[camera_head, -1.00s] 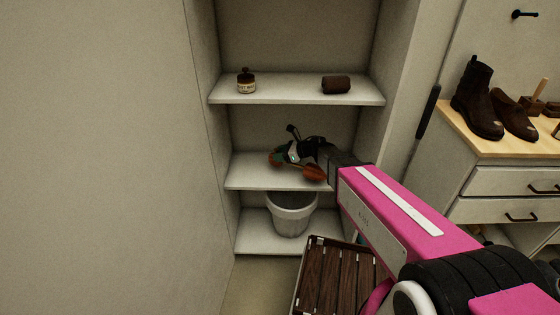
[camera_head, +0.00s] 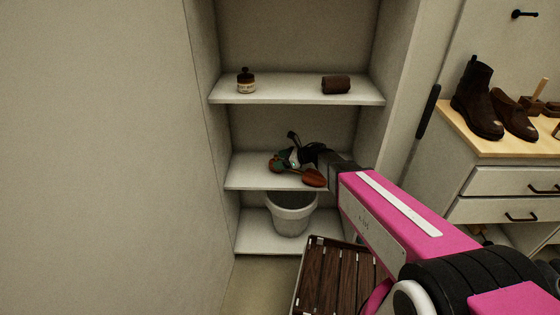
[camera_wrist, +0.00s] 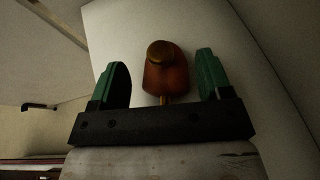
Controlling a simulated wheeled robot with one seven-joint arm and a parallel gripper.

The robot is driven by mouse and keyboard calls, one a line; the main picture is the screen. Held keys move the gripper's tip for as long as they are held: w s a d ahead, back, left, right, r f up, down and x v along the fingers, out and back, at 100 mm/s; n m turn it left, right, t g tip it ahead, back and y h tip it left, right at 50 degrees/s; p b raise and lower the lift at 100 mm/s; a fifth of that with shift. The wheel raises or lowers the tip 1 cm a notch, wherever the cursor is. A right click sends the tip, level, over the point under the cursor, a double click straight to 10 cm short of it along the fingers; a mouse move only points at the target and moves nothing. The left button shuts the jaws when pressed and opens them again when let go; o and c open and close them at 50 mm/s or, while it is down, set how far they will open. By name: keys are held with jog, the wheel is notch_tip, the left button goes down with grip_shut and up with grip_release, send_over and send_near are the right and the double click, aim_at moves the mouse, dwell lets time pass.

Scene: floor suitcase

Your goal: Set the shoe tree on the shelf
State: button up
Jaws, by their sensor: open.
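The shoe tree (camera_head: 314,178) is orange-brown and lies on the white middle shelf (camera_head: 245,174) of the alcove. My gripper (camera_head: 289,158), with green fingers, is over the middle shelf and covers part of the shoe tree in the head view. In the wrist view, the shoe tree (camera_wrist: 167,78) shows between the two spread fingertips (camera_wrist: 163,76), with a gap on both sides. The pale shelf (camera_wrist: 205,30) lies behind it. The gripper is open and holds nothing.
The upper shelf (camera_head: 300,98) holds a small labelled bottle (camera_head: 246,84) and a dark brown roll (camera_head: 336,85). A pale bucket (camera_head: 291,216) stands on the bottom shelf. A dark slatted crate (camera_head: 335,280) is below my arm. Brown boots (camera_head: 478,100) stand on the cabinet at right.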

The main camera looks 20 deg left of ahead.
jog(key=v, duration=1.1)
jog(key=shift+d+r, duration=0.15)
jog(key=shift+d, duration=0.1)
